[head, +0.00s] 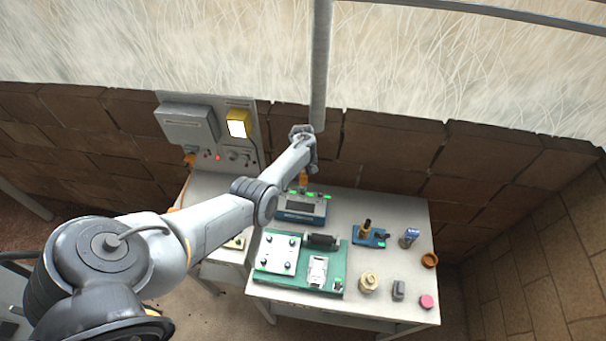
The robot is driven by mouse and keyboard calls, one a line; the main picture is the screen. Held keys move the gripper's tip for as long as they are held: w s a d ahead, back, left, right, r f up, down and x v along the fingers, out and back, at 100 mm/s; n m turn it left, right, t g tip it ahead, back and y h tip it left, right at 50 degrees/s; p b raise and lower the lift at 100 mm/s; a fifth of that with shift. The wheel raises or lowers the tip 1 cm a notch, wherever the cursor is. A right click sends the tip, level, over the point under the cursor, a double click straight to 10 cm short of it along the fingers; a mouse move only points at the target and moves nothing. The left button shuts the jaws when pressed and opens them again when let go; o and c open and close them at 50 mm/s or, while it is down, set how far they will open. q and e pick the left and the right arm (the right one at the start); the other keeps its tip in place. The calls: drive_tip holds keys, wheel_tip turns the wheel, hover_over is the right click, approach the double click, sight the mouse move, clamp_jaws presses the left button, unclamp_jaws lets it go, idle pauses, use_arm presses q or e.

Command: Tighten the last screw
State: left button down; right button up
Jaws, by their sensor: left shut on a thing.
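My left arm reaches across the table from the left. My left gripper (309,168) is over the back of the table, shut on a small orange piece (303,180) just above a blue device (301,209) with green lights. The gripper's fingers are small and mostly hidden by the wrist, so I cannot tell whether the orange piece touches the device. A white plate (278,252) with several dark screw heads near its corners lies on a green base (300,286) at the table's front left. I cannot tell how deep each screw sits. My right gripper is not in view.
A blue stand with a dark upright part (370,236), a small bottle (409,237), an orange ring (429,260), a beige knob-like part (368,282), a grey block (398,290) and a pink disc (426,301) stand at right. A control panel (188,124) rises behind left.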

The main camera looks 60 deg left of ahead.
use_arm(q)
drive_tip(key=shift+d+r, duration=0.1)
drive_tip(key=shift+r, duration=1.75)
drive_tip(key=shift+s, duration=0.1)
